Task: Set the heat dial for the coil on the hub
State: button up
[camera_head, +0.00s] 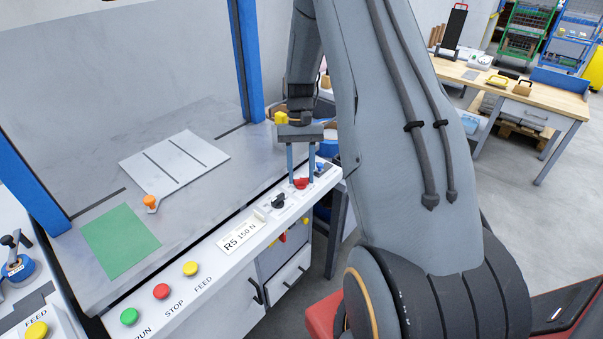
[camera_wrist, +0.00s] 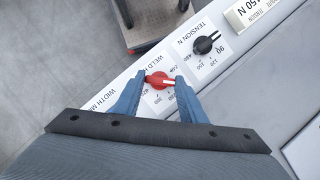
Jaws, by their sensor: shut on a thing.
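The red heat dial (camera_head: 301,184) is on the white control panel's far end in the head view. It also shows in the wrist view (camera_wrist: 158,80), beside printing that begins "WELD", with a white mark pointing right and small numbers around it. My gripper (camera_head: 301,179) reaches down from above; its blue fingers stand on either side of the dial and are shut on it. The gripper also shows in the wrist view (camera_wrist: 160,88). A blue round item with a white label (camera_head: 17,267), possibly the coil on its hub, is at the far left edge; its label is too small to read.
A black tension dial (camera_head: 278,201) sits close beside the red one, and a blue dial (camera_head: 320,168) on its other side. Green (camera_head: 129,316), red (camera_head: 161,291) and yellow (camera_head: 190,268) buttons line the panel. A wooden workbench (camera_head: 520,95) stands at the back right.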

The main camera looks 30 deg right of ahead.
dwell(0.3)
jog(key=o, duration=1.1)
jog(key=shift+c, duration=0.2)
jog(key=b+v, duration=0.2)
jog(key=v, duration=0.6)
